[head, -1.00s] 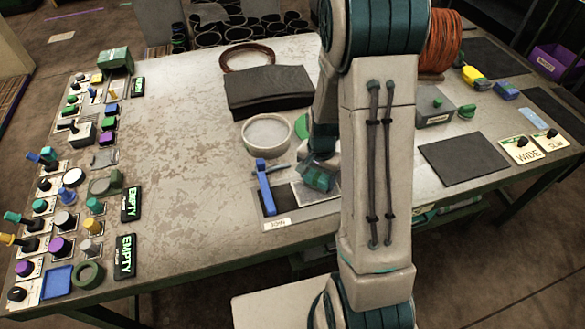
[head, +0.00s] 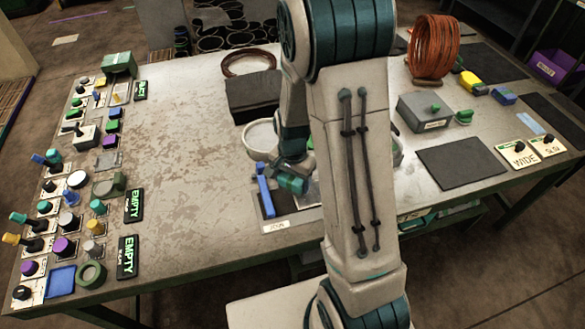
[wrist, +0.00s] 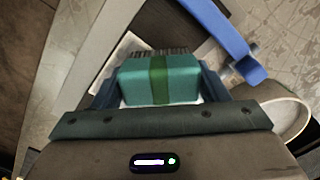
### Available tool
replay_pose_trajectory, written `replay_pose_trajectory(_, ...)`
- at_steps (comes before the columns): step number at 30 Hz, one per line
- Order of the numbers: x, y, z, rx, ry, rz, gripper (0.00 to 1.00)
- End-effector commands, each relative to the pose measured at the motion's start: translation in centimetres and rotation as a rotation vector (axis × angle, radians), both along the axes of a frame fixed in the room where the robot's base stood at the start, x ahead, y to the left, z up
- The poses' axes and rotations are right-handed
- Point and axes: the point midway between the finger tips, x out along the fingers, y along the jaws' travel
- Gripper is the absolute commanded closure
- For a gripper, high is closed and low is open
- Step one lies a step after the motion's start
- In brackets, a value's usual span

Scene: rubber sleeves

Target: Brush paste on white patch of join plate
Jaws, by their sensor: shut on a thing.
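My gripper (wrist: 160,88) is shut on a teal brush (wrist: 130,82) with a green band. Its dark bristles point away from the wrist. In the head view, my gripper (head: 289,182) is low over the join plate (head: 283,212), a dark plate behind a "JOIN" label. The white patch (head: 309,192) is partly hidden by my gripper and arm; a pale part of it (wrist: 122,55) shows left of the bristles in the wrist view. I cannot tell whether the bristles touch it. A blue bar (head: 265,194) stands on the plate's left side.
A pale round dish (head: 262,136) is behind the gripper, with a dark block (head: 252,98) farther back. Controls and "EMPTY" signs (head: 133,205) line the left edge. A dark mat (head: 461,163) lies right of my arm. The table's middle left is clear.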

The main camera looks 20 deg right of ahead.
Motion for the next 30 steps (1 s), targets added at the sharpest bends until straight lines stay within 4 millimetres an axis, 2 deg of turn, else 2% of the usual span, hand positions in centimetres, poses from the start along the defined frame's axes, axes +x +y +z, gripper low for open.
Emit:
replay_pose_trajectory(1,-0.1,0.0,0.7,0.000,0.003,-0.001,0.57)
replay_pose_trajectory(16,-0.1,-0.2,5.1,-0.001,0.002,-0.005,0.57)
replay_pose_trajectory(30,-0.1,-0.3,5.3,-0.001,0.002,-0.006,0.57)
